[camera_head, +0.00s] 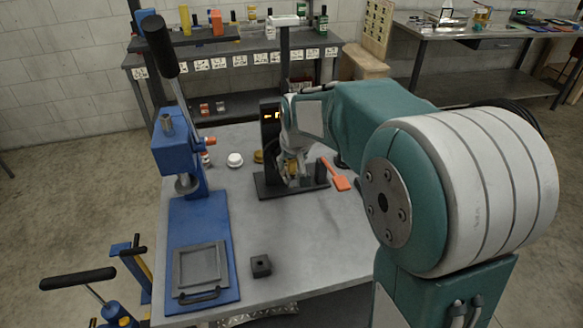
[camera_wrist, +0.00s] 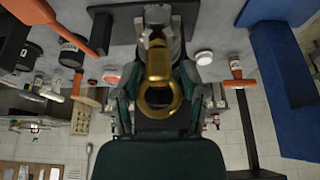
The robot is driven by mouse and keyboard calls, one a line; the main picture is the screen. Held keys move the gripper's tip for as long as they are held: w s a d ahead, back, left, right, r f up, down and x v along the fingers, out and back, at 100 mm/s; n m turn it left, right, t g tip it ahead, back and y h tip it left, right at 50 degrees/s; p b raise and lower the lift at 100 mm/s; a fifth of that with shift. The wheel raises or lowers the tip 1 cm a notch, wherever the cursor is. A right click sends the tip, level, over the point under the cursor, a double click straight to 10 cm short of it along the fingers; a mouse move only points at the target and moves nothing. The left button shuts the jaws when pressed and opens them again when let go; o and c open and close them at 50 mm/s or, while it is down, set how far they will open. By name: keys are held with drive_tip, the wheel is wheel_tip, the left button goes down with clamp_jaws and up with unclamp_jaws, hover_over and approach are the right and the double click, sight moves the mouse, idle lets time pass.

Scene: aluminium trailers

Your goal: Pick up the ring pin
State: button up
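A gold ring pin (camera_wrist: 157,97) shows in the middle of the wrist view, its ring towards the palm and its shank running up the picture. The fingers of my gripper (camera_wrist: 159,40) lie along both sides of it. In the head view my gripper (camera_head: 292,172) points down over the dark base of a black stand (camera_head: 270,190), with a little gold between its fingers. The ring pin is within the grasp area, but I cannot tell whether the fingers press on it. The fingertips are partly hidden.
A blue lever press (camera_head: 177,155) stands on the left of the grey table (camera_head: 300,240). A white round jar (camera_head: 235,159), an orange-handled tool (camera_head: 335,175) and a small dark block (camera_head: 261,266) lie around the stand.

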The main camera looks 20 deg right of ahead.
clamp_jaws()
drive_tip(key=shift+r, duration=0.1)
